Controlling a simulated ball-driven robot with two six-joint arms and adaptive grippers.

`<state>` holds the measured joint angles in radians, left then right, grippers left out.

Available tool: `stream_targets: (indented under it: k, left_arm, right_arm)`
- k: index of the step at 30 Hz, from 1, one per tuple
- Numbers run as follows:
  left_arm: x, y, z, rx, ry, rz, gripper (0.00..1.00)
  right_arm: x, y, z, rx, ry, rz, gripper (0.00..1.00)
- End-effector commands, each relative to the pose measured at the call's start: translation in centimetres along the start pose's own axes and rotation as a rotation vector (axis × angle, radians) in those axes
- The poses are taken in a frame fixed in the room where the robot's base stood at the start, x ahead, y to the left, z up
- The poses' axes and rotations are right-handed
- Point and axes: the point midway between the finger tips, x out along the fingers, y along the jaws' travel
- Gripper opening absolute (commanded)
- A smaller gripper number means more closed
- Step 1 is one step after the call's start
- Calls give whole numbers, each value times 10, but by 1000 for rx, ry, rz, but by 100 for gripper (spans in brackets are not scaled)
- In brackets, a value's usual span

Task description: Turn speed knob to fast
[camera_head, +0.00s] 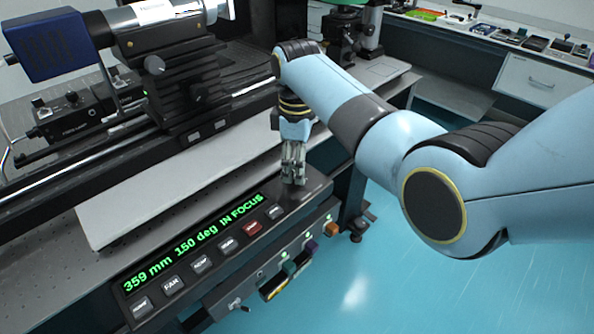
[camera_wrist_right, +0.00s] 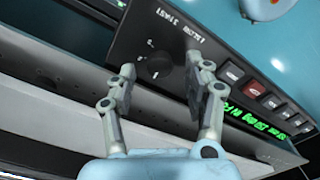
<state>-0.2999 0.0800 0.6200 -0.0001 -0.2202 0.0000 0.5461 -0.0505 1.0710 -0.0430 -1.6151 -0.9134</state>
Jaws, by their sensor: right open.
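The speed knob (camera_wrist_right: 157,66) is a small dark round knob on the black control panel (camera_wrist_right: 140,35), with white markings around it in the right wrist view. My right gripper (camera_wrist_right: 163,64) is open, with one fingertip on each side of the knob; I cannot tell whether they touch it. In the head view my right gripper (camera_head: 293,178) points down at the far right end of the panel (camera_head: 312,188), and its fingers hide the knob there. The knob's exact setting is too small to read. My left gripper is not in view.
A green display (camera_head: 192,243) reads "359 mm 150 deg IN FOCUS". Several buttons sit beside it, including a red one (camera_head: 253,228). An optical instrument (camera_head: 180,80) stands on the table behind. Connectors and small lights (camera_head: 288,270) line the front below the panel.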

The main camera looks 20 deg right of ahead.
Motion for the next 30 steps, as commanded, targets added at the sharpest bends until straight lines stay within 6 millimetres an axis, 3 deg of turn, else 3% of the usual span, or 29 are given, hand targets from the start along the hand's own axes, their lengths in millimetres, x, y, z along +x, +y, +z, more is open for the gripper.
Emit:
stream_targets:
  k: [6,15,27,30]
  left_arm:
    - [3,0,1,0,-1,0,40]
    - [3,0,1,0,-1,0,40]
    - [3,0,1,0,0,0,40]
    - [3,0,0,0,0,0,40]
  right_arm:
    - [22,0,0,1,0,0,51]
    - [24,0,0,1,0,1,51]
    - [24,0,0,1,0,1,0]
    - [24,0,0,2,0,0,0]
